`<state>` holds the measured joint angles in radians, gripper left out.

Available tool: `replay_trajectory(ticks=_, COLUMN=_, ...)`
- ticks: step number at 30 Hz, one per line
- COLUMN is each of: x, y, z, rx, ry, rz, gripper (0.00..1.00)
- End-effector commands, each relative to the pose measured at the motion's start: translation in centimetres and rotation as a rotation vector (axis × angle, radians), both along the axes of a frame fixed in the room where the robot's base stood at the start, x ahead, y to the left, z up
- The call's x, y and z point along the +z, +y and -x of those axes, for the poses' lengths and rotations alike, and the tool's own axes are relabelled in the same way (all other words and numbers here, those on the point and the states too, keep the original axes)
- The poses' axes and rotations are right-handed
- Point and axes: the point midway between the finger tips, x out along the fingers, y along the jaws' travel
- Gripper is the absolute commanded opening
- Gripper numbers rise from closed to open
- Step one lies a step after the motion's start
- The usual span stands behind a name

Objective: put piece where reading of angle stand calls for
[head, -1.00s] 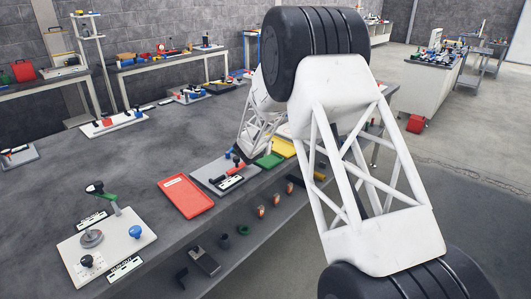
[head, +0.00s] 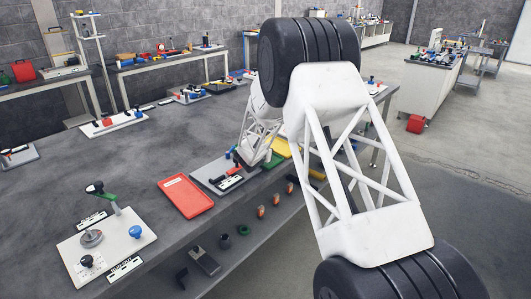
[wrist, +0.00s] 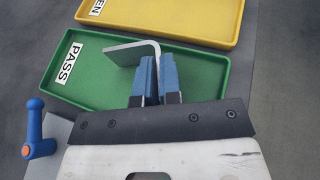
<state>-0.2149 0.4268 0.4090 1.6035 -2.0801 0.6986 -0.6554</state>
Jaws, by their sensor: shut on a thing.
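In the wrist view my gripper (wrist: 153,78) has its blue fingers closed on a bent grey metal piece (wrist: 127,50). The piece is L-shaped and lies over the green tray (wrist: 215,90) marked PASS; whether it touches the tray floor I cannot tell. The yellow tray (wrist: 190,14), its label partly cut off, lies just beyond. In the head view the red tray (head: 186,196) lies left of the grey-plated stand (head: 212,168) with red, black and blue parts. I cannot read the stand's setting. My arm hides most of the green tray there.
A white-plated fixture (head: 112,243) with knobs stands at the bench's near left. A blue handle (wrist: 37,130) rises left of my gripper in the wrist view. Small parts line the shelf below the bench edge.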

Motion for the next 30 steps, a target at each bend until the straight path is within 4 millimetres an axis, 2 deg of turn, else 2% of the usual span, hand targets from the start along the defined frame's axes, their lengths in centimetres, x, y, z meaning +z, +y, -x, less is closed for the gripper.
replay_trajectory(ticks=4, x=-0.3, y=0.0, z=0.0, rx=0.0, ry=0.0, rz=0.0, gripper=0.0)
replay_trajectory(ticks=6, x=-0.3, y=0.0, z=0.0, rx=0.0, ry=0.0, rz=0.0, gripper=0.14)
replay_trajectory(ticks=9, x=-0.3, y=0.0, z=0.0, rx=0.0, ry=0.0, rz=0.0, gripper=0.3)
replay_trajectory(ticks=22, x=0.1, y=0.0, z=0.0, rx=0.0, ry=0.0, rz=0.0, gripper=0.31)
replay_trajectory(ticks=30, x=0.7, y=0.7, z=1.4, rx=0.001, ry=0.0, rz=0.0, gripper=0.31)
